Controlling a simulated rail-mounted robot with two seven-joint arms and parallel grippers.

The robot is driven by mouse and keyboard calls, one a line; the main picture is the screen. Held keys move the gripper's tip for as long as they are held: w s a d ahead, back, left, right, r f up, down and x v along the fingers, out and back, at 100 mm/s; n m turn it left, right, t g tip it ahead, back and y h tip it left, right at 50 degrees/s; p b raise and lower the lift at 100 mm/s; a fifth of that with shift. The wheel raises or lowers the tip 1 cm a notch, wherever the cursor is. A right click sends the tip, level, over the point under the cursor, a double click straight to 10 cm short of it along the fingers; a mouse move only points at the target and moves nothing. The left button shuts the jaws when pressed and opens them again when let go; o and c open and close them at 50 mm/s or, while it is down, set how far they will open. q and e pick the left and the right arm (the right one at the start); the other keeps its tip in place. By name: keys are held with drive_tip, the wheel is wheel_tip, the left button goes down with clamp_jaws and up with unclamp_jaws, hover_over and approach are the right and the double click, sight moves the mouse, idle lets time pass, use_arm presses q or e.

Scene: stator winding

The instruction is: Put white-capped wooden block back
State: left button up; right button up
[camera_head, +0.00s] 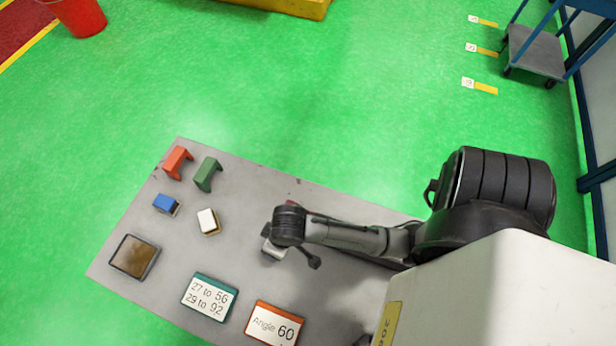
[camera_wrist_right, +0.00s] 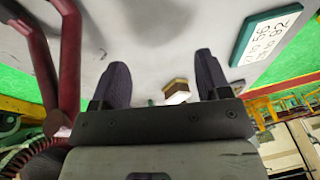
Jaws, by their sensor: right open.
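The white-capped wooden block (camera_head: 208,221) stands on the grey table, left of my right gripper (camera_head: 273,246). In the right wrist view the block (camera_wrist_right: 177,91) shows its white cap and brown side, small and beyond the gripper's base, in the gap between the fingers. My right gripper (camera_wrist_right: 162,75) is open, with its two dark fingers apart and nothing between them. It is clear of the block in the head view. My left gripper is not in view.
On the table (camera_head: 150,205) are a blue-capped block (camera_head: 166,204), a red bridge piece (camera_head: 177,161), a green bridge piece (camera_head: 207,173), a brown-filled tray (camera_head: 134,257), a teal-framed sign (camera_head: 209,297) and an orange-framed "Angle 60" sign (camera_head: 274,323). A dark red bar (camera_wrist_right: 70,60) shows in the wrist view.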

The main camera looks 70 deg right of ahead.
drive_tip(key=s+d+r+n+t+h, duration=0.1)
drive_tip(key=s+d+r+n, duration=0.1)
drive_tip(key=s, duration=0.7)
drive_tip(key=d+r, duration=0.1)
drive_tip(key=d, duration=0.1)
drive_tip(key=shift+s+d+r+n, duration=0.3)
drive_tip(key=shift+d+r, duration=0.1)
